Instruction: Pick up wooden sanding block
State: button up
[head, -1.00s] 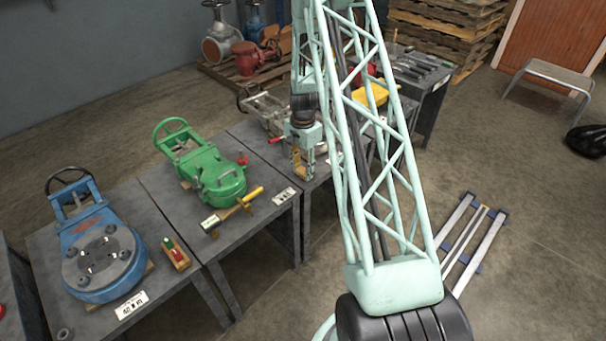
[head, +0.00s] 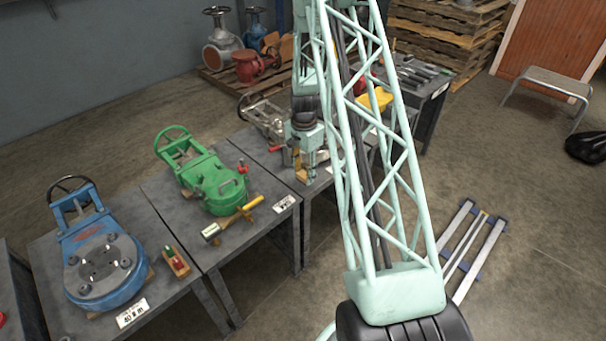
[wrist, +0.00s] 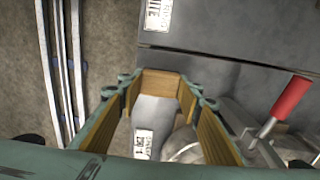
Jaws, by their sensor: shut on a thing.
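The wooden sanding block (wrist: 160,83) shows in the wrist view as a light brown wooden piece between my fingertips. My gripper (wrist: 160,88) is shut on it, with one yellow-padded finger at each end of the block. In the head view my gripper (head: 304,165) hangs over the table with the grey metal valve. The block is too small and covered there to make out clearly. I cannot tell whether it touches the tabletop.
A grey valve with a red-handled lever (wrist: 290,98) is close on the right in the wrist view. A green valve (head: 213,182) and a blue valve (head: 105,262) stand on tables to the left. Open floor (head: 390,300) lies in front, near a rail frame (head: 466,245).

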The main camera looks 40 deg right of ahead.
jog(key=s+a+p, duration=0.1)
jog(key=s+a, duration=0.1)
jog(key=s, duration=0.5)
jog(key=s+a+r+p, duration=0.1)
jog(key=s+a, duration=0.2)
jog(key=s, duration=0.3)
jog(key=shift+s+a+r, duration=0.15)
jog(key=shift+s+a, duration=0.1)
jog(key=shift+s, duration=0.15)
jog(key=shift+o, duration=0.3)
jog(key=shift+w, duration=0.1)
